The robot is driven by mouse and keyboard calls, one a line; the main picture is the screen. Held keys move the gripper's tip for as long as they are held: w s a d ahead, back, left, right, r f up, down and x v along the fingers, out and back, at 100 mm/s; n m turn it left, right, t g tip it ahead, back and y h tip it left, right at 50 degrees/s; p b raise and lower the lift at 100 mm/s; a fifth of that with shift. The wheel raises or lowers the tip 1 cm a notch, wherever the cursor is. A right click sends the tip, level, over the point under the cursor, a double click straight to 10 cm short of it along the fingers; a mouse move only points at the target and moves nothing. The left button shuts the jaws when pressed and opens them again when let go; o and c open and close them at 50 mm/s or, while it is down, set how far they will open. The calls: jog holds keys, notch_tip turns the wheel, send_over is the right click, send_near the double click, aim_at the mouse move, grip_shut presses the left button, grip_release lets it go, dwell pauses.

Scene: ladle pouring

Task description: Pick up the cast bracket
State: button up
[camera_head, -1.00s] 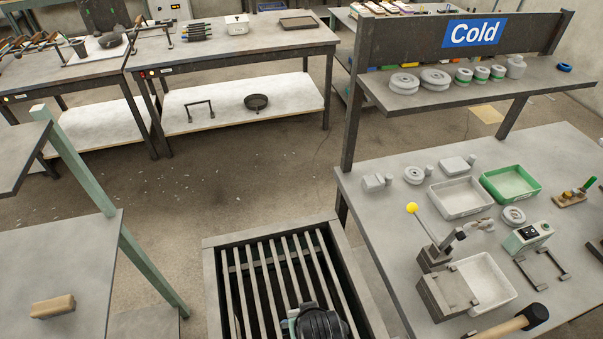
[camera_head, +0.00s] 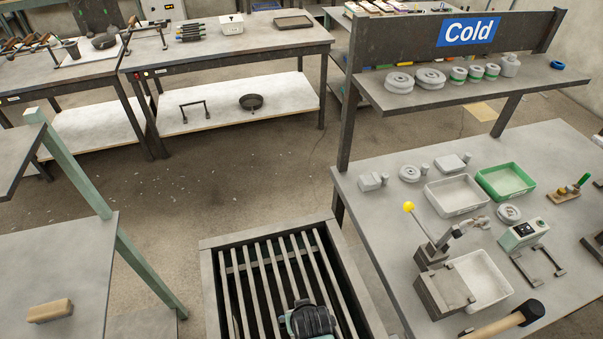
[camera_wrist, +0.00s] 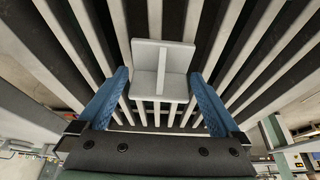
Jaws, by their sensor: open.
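The cast bracket (camera_wrist: 162,62) shows in the wrist view as a light grey L-shaped piece with a thin rib. It is over the slatted grate, between the two blue fingers of my gripper (camera_wrist: 159,78). The fingers are apart, one on each side of it, with a gap at each side. I cannot tell how far above or below the fingertips it lies. In the head view my dark wrist (camera_head: 312,321) is over the front of the grate (camera_head: 268,243) and hides the bracket.
The right bench (camera_head: 352,192) holds a lever tool (camera_head: 432,255), a grey tray (camera_head: 457,207), a green tray (camera_head: 506,192), a hammer (camera_head: 510,318) and several grey castings. A shelf (camera_head: 470,93) marked "Cold" stands above it. A brown block (camera_head: 50,311) lies on the left table.

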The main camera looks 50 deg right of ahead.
jog(key=c, duration=1.2)
jog(key=shift+r, duration=0.1)
jog(key=shift+c, duration=0.2)
